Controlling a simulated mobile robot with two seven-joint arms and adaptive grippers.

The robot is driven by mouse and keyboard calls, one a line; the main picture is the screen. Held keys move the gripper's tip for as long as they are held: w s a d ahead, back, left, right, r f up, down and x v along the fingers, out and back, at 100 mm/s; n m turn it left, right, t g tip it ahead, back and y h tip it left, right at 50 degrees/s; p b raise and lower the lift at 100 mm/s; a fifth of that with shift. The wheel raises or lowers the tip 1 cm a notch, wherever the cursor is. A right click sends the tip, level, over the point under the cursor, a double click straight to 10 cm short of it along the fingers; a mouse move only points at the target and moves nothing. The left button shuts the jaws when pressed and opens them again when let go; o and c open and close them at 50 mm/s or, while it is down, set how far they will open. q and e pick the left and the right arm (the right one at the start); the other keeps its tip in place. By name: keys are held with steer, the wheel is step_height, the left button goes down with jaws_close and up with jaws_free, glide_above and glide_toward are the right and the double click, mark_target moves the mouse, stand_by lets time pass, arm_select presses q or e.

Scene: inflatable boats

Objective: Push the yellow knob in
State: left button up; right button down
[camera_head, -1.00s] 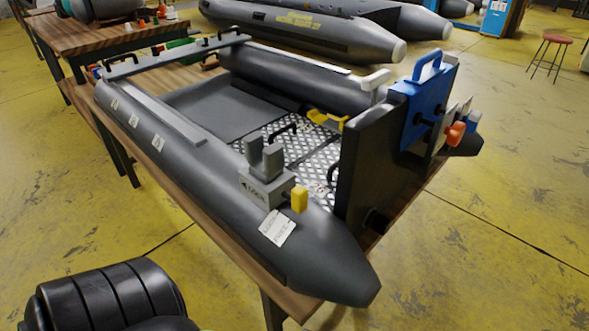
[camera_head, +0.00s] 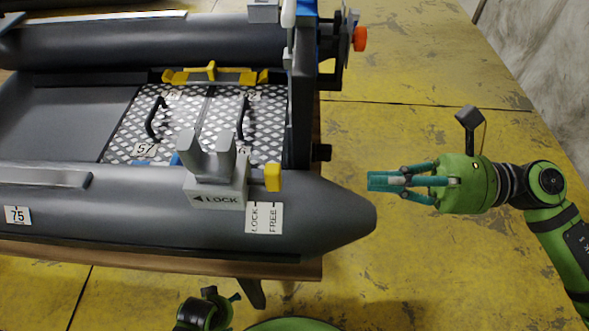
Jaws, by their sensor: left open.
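The small yellow knob (camera_head: 273,177) sticks out of the right side of the grey lock block (camera_head: 216,185) on the near tube of the boat. The block has two upright prongs and a "LOCK" arrow pointing left. A white label (camera_head: 264,217) reading "LOCK" and "FREE" lies below the knob. My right gripper (camera_head: 380,181) is right of the boat's pointed tube end, apart from it, fingers pointing left. Its teal fingertips overlap, so its opening is unclear. My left gripper (camera_head: 204,312) shows only partly at the bottom edge, below the table; its fingers are not clear.
The dark transom board (camera_head: 301,110) stands right of the diamond-plate floor (camera_head: 125,133), with an orange knob (camera_head: 360,39) beyond it. Yellow clips (camera_head: 210,76) sit along the far tube. The wooden table edge (camera_head: 290,268) runs below the near tube. Yellow floor is free at right.

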mark_target(281, 178)
steer(key=a+p, duration=0.2)
steer(key=a, duration=0.8)
steer(key=shift+r, duration=0.15)
arm_select(q)
steer(key=shift+s+a+f+t, duration=0.15)
steer(key=shift+f, duration=0.7)
steer(key=shift+s+a+f+t, duration=0.1)
steer(key=shift+f+t, duration=0.05)
steer(key=shift+f, duration=0.65)
arm_select(e)
steer(key=shift+a, duration=0.65)
steer(key=shift+a, duration=1.4)
steer(key=shift+d, duration=0.25)
arm_select(q)
steer(key=shift+a+r, duration=0.15)
steer(key=shift+a, duration=0.45)
